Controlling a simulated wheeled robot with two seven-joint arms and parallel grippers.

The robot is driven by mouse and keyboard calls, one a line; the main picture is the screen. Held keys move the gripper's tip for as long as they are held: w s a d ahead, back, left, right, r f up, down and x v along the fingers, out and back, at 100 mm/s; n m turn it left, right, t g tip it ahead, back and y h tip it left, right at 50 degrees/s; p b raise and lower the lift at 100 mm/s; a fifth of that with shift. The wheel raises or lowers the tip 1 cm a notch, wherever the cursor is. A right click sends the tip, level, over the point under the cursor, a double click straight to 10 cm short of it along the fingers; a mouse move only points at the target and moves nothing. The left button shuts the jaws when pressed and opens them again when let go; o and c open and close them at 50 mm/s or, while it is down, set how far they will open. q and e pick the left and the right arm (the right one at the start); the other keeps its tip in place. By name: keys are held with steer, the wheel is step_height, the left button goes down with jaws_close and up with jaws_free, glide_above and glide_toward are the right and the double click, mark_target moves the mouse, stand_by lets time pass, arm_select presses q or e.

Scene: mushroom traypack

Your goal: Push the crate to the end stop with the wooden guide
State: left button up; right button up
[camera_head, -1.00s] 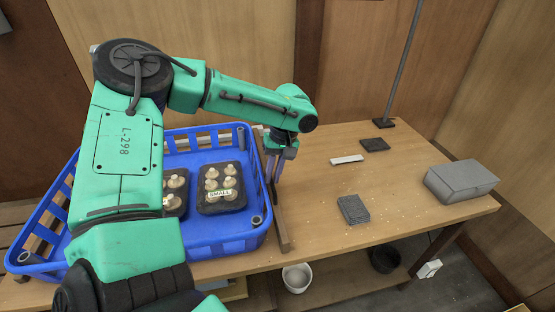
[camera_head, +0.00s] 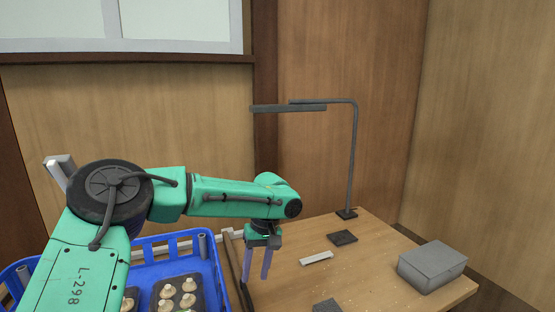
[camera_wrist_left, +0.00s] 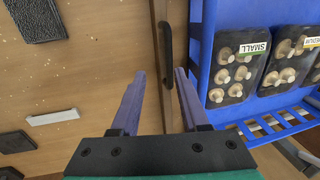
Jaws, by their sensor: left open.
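The blue crate (camera_head: 190,242) stands on the table at the lower left of the head view, partly hidden by my left arm and cut off by the lower edge. It holds dark trays of mushrooms (camera_head: 180,293). The wooden guide (camera_head: 234,262) is a brown bar along the crate's right side. In the left wrist view, the guide (camera_wrist_left: 178,45) carries a black handle (camera_wrist_left: 166,42) and lies beside the crate wall (camera_wrist_left: 203,55). My left gripper (camera_head: 257,277) is open and empty, pointing down over the guide; its fingers lie either side of the guide in the wrist view. I cannot identify the end stop.
Right of the guide lie a white bar (camera_head: 316,258), a dark pad (camera_head: 342,237) and a dark ribbed block (camera_head: 327,306). A grey box (camera_head: 432,266) stands at the right. A lamp post (camera_head: 354,160) rises at the back. Bare table separates these things.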

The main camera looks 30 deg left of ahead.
arm_select(q)
step_height(320, 180, up, 11)
steer(key=w+d+p, duration=0.1)
steer(key=w, duration=0.1)
steer(key=w+a+r+m+t+y+p, duration=0.1)
steer(key=w+a+r+t+y+p, duration=0.1)
steer(key=w+r+t, duration=0.3)
steer(key=w+a+r+m+t+y+p, duration=0.1)
steer(key=w+a+r+t, duration=0.4)
steer(key=w+r, duration=0.5)
steer(key=shift+w+r+m+t+y+p, duration=0.35)
steer(key=shift+w+m+t, duration=0.4)
steer(key=shift+w, duration=0.5)
